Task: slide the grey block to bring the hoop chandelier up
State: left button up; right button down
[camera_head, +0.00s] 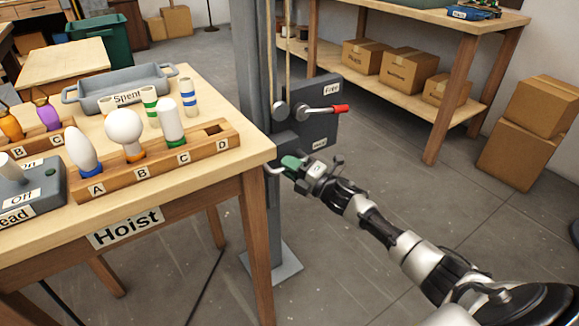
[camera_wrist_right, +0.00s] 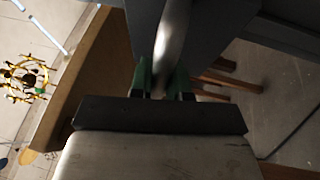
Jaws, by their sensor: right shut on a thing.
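My right gripper (camera_head: 292,165) has green fingertips and is shut on a pale metal handle (camera_head: 274,170) in front of the grey hoist post (camera_head: 257,110). The handle also shows between the green fingertips in the right wrist view (camera_wrist_right: 170,45). Where the handle joins the grey block is not clear; the post and gripper crowd that spot. The gold hoop chandelier (camera_wrist_right: 22,80) shows small at the left edge of the right wrist view. My left gripper is not in view.
A dark grey box (camera_head: 318,130) labelled "Free" at the top, with a red-tipped lever (camera_head: 339,108), sits on the post just above my right gripper. The table (camera_head: 225,180) with the bulb rack (camera_head: 200,150) stands close at the left. Cardboard boxes (camera_head: 520,150) stand at right.

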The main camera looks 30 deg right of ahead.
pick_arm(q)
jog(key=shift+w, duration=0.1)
pick_arm(e)
jog(key=shift+f, duration=0.4)
jog(key=c, duration=1.1)
grip_release()
jog(key=shift+r, duration=0.1)
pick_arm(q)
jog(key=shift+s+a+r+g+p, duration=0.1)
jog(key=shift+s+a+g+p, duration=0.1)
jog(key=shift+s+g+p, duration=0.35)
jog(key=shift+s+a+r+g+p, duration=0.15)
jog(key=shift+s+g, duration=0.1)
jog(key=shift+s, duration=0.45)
pick_arm(e)
jog(key=v, duration=1)
jog(key=shift+s+d, duration=0.2)
jog(key=shift+s, duration=0.15)
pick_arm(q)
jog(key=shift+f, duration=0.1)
